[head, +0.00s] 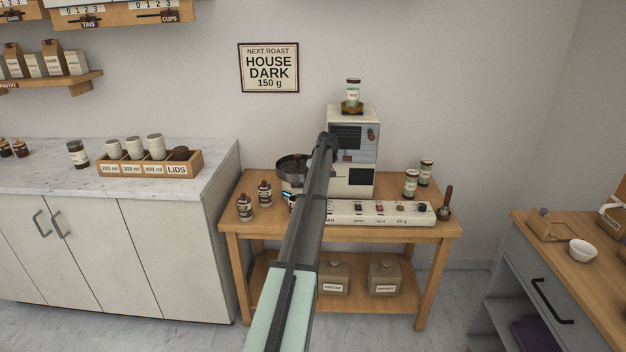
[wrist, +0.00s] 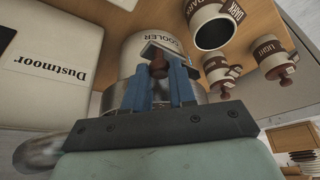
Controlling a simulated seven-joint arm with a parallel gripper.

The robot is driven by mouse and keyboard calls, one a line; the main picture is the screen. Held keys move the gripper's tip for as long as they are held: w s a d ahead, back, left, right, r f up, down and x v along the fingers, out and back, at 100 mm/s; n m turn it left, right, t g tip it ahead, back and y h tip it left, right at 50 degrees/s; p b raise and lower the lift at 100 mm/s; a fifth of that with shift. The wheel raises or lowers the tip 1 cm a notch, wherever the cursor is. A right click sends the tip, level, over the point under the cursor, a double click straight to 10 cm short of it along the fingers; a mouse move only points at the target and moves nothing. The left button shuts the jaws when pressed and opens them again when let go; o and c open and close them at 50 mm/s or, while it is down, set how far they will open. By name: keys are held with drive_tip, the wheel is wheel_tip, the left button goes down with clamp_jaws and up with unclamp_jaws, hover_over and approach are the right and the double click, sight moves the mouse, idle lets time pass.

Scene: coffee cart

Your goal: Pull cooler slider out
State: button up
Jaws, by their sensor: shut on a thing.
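The cooler (wrist: 140,48) is a pale round vessel with a COOLER label in the wrist view; its dark pan (head: 292,162) shows in the head view, left of the roaster, partly behind my arm. The cooler slider (wrist: 158,67) has a brown knob and a thin metal plate at the cooler's side. My gripper (wrist: 160,80) has its blue fingers either side of the knob, shut on it. In the head view my arm hides most of the gripper and the slider. How far the slider is out cannot be told.
Small brown-capped bottles (head: 245,207) stand close left of the cooler, labelled LIGHT and DARK in the wrist view. The white roaster (head: 352,185) stands right of the cooler. A switch panel (head: 378,212) runs along the table's front. Bare wood lies at the table's front left.

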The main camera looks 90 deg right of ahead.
clamp_jaws()
drive_tip(key=shift+a, duration=2.55)
drive_tip(key=o, duration=0.8)
unclamp_jaws()
drive_tip(key=shift+o, duration=0.2)
drive_tip(key=v, duration=1.3)
drive_tip(key=shift+r, duration=0.4)
drive_tip(key=shift+s, duration=0.1)
